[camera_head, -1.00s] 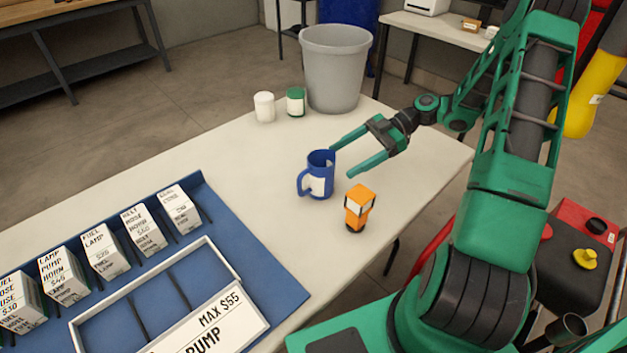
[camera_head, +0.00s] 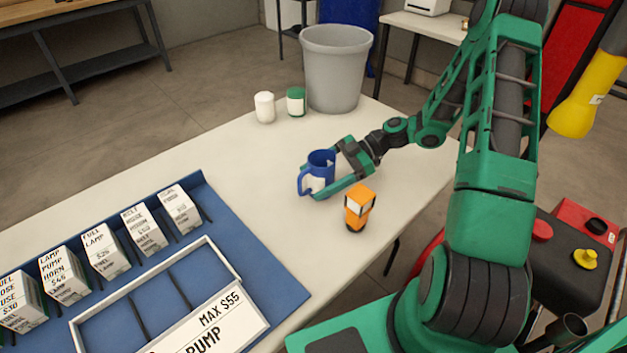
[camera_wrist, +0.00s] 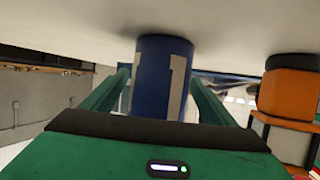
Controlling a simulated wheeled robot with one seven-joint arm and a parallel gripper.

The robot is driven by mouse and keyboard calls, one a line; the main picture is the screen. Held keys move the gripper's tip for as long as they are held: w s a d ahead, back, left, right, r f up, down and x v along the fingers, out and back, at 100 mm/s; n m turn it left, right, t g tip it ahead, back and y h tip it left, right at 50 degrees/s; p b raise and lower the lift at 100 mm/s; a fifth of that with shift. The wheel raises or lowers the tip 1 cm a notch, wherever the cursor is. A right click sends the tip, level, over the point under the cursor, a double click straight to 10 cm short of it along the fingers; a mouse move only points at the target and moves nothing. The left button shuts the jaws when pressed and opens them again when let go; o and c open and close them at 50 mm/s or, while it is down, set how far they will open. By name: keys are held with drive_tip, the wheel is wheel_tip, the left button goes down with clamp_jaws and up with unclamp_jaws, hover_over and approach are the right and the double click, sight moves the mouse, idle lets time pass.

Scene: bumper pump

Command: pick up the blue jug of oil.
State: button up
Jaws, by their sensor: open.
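The blue jug (camera_head: 321,163) has a pale label and a handle on its left side. It stands upright on the white table in the head view. My gripper (camera_head: 325,178) is open, with one green finger on the far side of the jug and one on the near side. In the wrist view the blue jug (camera_wrist: 160,85) sits between the two green fingers of my gripper (camera_wrist: 163,95). Whether the fingers touch it, I cannot tell.
An orange-and-black item (camera_head: 358,208) stands on the table close to the near finger. A white container (camera_head: 264,107), a green-and-white container (camera_head: 296,101) and a grey bin (camera_head: 335,68) are at the back. A blue mat (camera_head: 262,268) with labelled boxes lies at the left.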

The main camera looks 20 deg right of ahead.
drive_tip(key=shift+a+f, duration=0.1)
drive_tip(key=shift+a, duration=0.15)
drive_tip(key=c, duration=1.3)
drive_tip(key=shift+r, duration=0.25)
